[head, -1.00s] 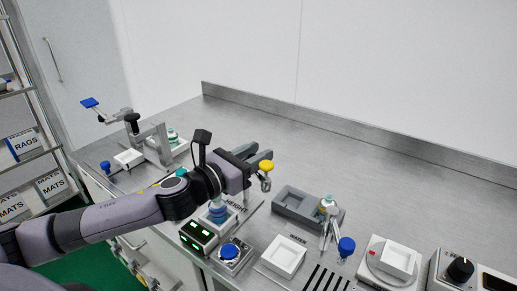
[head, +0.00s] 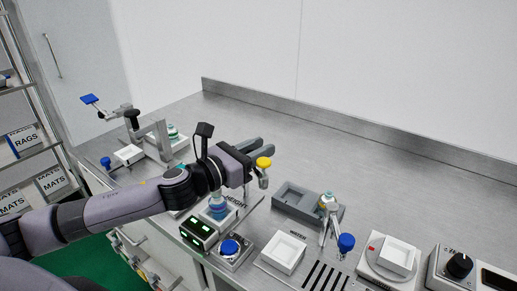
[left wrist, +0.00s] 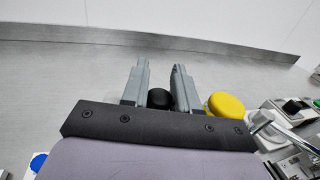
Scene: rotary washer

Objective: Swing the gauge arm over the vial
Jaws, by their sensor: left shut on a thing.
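My left gripper (head: 262,149) reaches in from the left above the HEIGHT station. In the left wrist view its two fingers (left wrist: 161,68) stand on either side of a round black knob (left wrist: 160,98), and it is shut on that knob, which seems to belong to the gauge arm. A yellow knob (head: 264,162) sits just right of the gripper; it also shows in the left wrist view (left wrist: 227,105). The vial with blue bands (head: 218,205) stands upright in a white holder below my wrist. The gauge arm itself is mostly hidden by my gripper. My right gripper is not in view.
A green-lit display box (head: 198,234) and a blue button (head: 230,248) stand in front of the vial. A grey tray (head: 291,205), a white WATER tray (head: 283,254) and a dial box (head: 459,268) lie to the right. The back of the bench is clear.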

